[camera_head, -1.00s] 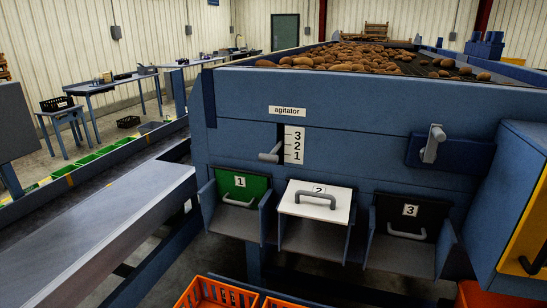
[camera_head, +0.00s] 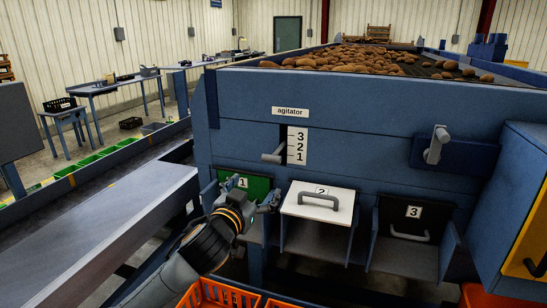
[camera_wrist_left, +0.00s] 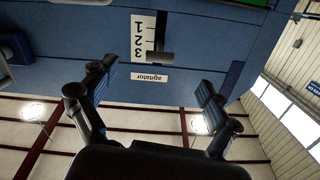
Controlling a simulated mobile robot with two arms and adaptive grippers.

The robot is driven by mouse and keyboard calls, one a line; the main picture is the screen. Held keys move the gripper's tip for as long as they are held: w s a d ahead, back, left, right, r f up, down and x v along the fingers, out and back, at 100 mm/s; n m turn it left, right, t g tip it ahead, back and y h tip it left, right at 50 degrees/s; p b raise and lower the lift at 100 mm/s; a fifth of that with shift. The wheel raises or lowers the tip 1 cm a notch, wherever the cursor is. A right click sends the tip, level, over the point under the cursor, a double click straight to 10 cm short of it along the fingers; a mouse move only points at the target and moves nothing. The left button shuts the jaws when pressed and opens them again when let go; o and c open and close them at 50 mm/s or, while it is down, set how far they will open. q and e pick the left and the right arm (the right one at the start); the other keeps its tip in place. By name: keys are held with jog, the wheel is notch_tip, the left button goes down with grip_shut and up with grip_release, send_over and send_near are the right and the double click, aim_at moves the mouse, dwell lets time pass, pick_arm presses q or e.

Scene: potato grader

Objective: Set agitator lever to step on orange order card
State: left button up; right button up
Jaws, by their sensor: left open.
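The agitator lever (camera_head: 273,157) is a short grey handle sticking out of a dark slot beside the white 3-2-1 scale (camera_head: 297,145), under the "agitator" label (camera_head: 290,112). Its exact step is hard to tell because it juts toward the camera. My left gripper (camera_head: 250,192) is open and empty, below and left of the lever, in front of the green number 1 flap. In the left wrist view, which is upside down, the lever (camera_wrist_left: 153,57) shows between the spread fingers (camera_wrist_left: 155,78), apart from them. I see no orange order card. My right gripper is out of view.
The white number 2 flap (camera_head: 319,201) and black number 3 flap (camera_head: 408,222) are right of the green flap (camera_head: 257,190). Another grey handle (camera_head: 435,145) is at right. Orange crates (camera_head: 220,293) stand below. The panel around the lever is clear.

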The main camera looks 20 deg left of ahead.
aim_at(270, 160)
pick_arm(q)
jog(key=w+p, duration=0.1)
jog(key=w, duration=0.3)
jog(key=w+r+p, duration=0.1)
jog(key=w, duration=0.3)
jog(key=w+r+p, duration=0.1)
jog(key=w, duration=0.4)
jog(key=shift+d+p, duration=0.1)
jog(key=shift+p, duration=0.2)
jog(key=shift+w+f, duration=0.1)
jog(key=shift+w, duration=0.55)
jog(key=c, duration=1.8)
jog(key=shift+c, duration=0.2)
